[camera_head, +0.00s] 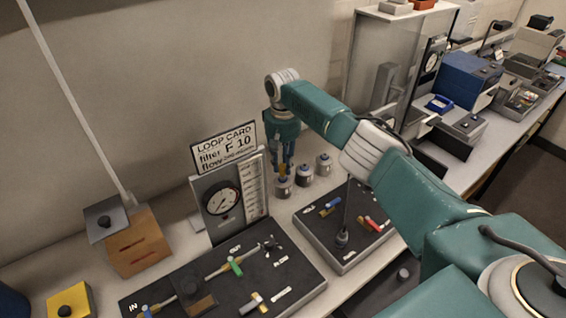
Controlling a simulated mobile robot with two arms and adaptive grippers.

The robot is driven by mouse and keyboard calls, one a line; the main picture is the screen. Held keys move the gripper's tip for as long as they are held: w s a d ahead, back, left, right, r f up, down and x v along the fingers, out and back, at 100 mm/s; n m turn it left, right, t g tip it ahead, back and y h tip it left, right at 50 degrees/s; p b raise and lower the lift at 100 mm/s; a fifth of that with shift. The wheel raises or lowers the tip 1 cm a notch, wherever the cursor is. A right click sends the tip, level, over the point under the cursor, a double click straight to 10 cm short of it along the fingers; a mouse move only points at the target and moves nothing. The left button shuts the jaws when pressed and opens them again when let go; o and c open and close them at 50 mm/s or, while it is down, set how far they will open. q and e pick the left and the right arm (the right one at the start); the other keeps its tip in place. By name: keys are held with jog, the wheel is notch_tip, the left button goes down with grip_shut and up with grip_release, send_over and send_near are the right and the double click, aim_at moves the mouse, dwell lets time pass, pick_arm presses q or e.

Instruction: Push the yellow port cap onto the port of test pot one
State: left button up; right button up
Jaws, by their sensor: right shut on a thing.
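My right gripper (285,168) points down at the back of the bench, right of the gauge panel. It is shut on the small yellow port cap (283,171), which shows between its fingertips. The cap is directly over the leftmost of three small metal pots (283,188). Whether it touches that pot's port is too small to tell. The middle pot (304,177) and the right pot (324,165) stand beside it in a slanting row. No readable label shows which one is test pot one. My left gripper is out of view.
A gauge panel (205,190) with a loop card (224,148) stands close left of the pots. A dark valve board (290,285) and a smaller board (330,250) with coloured handles lie in front. A wooden box (135,245) stands at left.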

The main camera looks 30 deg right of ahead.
aim_at(283, 166)
jog(key=shift+f+b, duration=0.35)
jog(key=shift+f, duration=0.25)
dwell(0.5)
jog(key=o, duration=1.1)
jog(key=shift+o, duration=0.2)
notch_tip(283, 166, up, 12)
